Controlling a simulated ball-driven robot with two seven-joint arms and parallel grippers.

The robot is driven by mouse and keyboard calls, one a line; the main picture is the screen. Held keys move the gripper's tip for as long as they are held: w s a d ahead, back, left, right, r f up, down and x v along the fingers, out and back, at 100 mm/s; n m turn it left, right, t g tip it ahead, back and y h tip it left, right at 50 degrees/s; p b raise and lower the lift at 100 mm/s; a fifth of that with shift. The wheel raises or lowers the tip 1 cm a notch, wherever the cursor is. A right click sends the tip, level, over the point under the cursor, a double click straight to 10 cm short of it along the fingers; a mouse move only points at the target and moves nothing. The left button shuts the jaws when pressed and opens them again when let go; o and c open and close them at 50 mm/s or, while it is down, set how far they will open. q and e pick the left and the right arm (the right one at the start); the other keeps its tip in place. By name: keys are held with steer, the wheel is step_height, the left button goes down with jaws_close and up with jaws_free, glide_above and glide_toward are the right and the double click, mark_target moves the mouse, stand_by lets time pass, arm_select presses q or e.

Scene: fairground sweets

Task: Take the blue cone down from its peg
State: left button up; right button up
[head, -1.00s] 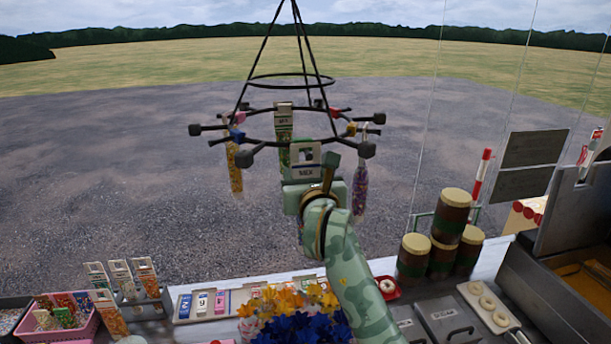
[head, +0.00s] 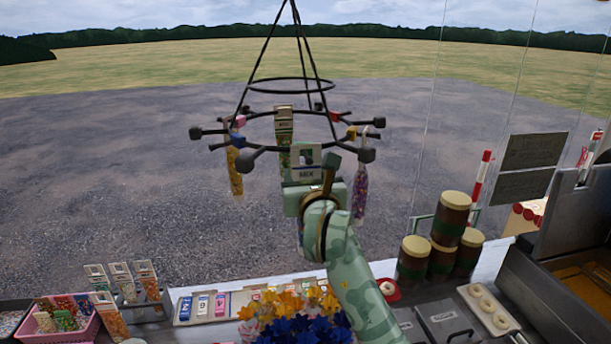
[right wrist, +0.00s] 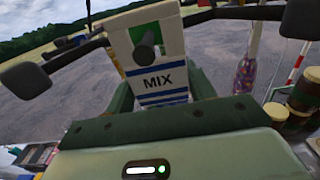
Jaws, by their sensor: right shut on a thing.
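The blue cone shows as a white header card with blue stripes and the word MIX (right wrist: 163,80) in the right wrist view. In the head view its card (head: 306,161) is at the front of the hanging ring rack (head: 270,146). A dark peg end (right wrist: 148,48) shows in front of the card's hole, so the card appears to be still around the peg. My right gripper (right wrist: 160,103) is shut on the cone just below the card. My left gripper is not in view.
Other cones hang close by: an orange one (head: 235,172) left, a purple one (head: 360,190) right and a green-striped one (head: 284,128) behind. Below, the counter holds a pink basket (head: 86,332), flowers (head: 290,318) and stacked brown jars (head: 453,215).

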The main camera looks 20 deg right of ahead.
steer(key=shift+s+a, duration=0.15)
steer(key=shift+s, duration=0.45)
steer(key=shift+p+v, duration=0.5)
steer(key=shift+v, duration=1.45)
